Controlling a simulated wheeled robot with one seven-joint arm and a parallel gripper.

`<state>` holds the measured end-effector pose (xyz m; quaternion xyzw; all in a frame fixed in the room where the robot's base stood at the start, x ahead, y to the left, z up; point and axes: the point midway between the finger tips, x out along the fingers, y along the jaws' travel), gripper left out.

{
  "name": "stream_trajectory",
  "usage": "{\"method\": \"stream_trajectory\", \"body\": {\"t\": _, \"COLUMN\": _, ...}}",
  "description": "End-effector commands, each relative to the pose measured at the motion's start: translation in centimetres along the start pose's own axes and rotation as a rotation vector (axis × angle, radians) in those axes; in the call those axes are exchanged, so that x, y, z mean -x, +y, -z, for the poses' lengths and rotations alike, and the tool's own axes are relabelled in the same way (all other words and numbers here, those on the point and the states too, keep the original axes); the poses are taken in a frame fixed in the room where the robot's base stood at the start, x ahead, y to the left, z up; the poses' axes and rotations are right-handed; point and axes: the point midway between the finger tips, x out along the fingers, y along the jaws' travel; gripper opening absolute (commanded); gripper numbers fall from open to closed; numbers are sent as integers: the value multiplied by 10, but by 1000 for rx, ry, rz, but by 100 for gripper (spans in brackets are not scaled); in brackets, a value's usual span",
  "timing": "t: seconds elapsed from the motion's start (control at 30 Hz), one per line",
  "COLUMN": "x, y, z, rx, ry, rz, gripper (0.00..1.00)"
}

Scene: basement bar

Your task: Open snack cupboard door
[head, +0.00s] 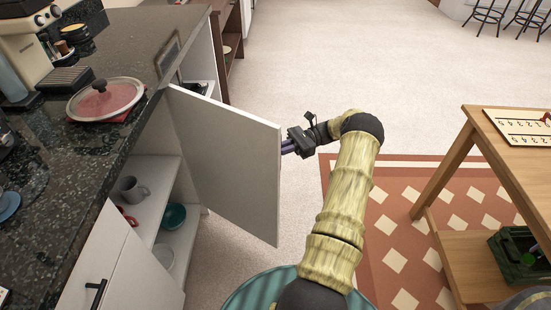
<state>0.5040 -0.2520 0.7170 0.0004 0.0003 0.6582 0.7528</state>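A white cupboard door (225,160) under the dark counter stands swung out into the room, its free edge towards my arm. Behind it the shelves are exposed, holding a grey mug (133,188) and a teal bowl (174,216). My gripper (287,146) is at the door's free edge, with its purple fingers partly hidden behind the door. I cannot tell whether the fingers touch or grasp the door, or how far apart they are. A second white door (125,265) with a black handle (97,294) is at the lower left. No label shows which cupboard holds snacks.
The dark counter (125,45) carries a pan lid (105,99) and a coffee machine (30,40). A wooden table (500,165) stands on the right over a patterned rug (395,225). The pale floor (310,70) beyond the door is clear.

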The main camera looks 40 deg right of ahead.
Motion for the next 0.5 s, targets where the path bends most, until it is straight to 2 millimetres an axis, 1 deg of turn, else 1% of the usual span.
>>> {"method": "stream_trajectory", "body": {"t": 0.03, "x": 3, "y": -2, "z": 2, "rx": -2, "ry": 2, "rz": -2, "gripper": 0}}
{"method": "stream_trajectory", "body": {"t": 0.2, "x": 7, "y": -5, "z": 1, "rx": -3, "ry": 2, "rz": -5, "gripper": 0}}
{"method": "stream_trajectory", "body": {"t": 0.5, "x": 8, "y": -6, "z": 0, "rx": -3, "ry": 1, "rz": -4, "gripper": 0}}
